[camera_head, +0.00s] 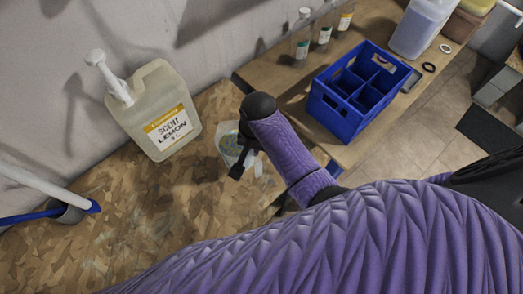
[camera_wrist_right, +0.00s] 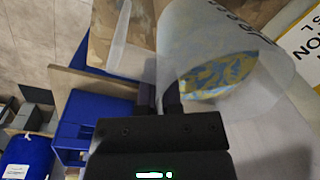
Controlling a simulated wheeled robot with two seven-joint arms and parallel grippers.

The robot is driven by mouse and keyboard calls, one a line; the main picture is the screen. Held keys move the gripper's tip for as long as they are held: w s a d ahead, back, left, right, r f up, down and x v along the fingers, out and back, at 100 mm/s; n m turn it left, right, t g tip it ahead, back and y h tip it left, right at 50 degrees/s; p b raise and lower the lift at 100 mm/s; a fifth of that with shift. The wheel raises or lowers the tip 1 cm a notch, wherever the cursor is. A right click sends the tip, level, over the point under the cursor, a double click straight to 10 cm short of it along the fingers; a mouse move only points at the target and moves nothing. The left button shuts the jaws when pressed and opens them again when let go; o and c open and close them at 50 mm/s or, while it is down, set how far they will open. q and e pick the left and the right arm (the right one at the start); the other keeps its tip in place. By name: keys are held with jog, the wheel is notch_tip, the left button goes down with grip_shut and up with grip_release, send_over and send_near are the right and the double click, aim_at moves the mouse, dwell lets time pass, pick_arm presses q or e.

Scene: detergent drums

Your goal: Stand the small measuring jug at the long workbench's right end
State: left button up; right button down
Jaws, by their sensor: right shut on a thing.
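The small measuring jug (camera_head: 229,143) is translucent, with blue and yellow showing through it, near the right edge of the chipboard-topped bench (camera_head: 120,225). My right gripper (camera_head: 242,158) is shut on the jug, at its near right side in the head view. In the right wrist view the clear wall of the jug (camera_wrist_right: 200,50) rises from between the fingers (camera_wrist_right: 160,98). The gripper and forearm hide part of the jug in the head view. I cannot tell whether its base touches the bench. My left gripper is not in view.
A large lemon scent canister (camera_head: 155,110) stands left of the jug. A blue divided crate (camera_head: 352,95) sits on a second wooden bench (camera_head: 262,75), with several small bottles (camera_head: 324,35) behind it. A white-and-blue tool (camera_head: 50,205) lies at the left. The chipboard's left middle is clear.

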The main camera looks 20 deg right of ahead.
notch_tip(320, 180, down, 8)
jog(key=b, duration=0.3)
jog(key=shift+f, duration=0.25)
jog(key=c, duration=0.8)
grip_release()
jog(key=shift+r, duration=0.25)
notch_tip(320, 180, up, 12)
jog(key=p, duration=0.5)
jog(key=shift+s+d, duration=0.3)
jog(key=shift+d, duration=0.1)
jog(key=shift+f, duration=0.1)
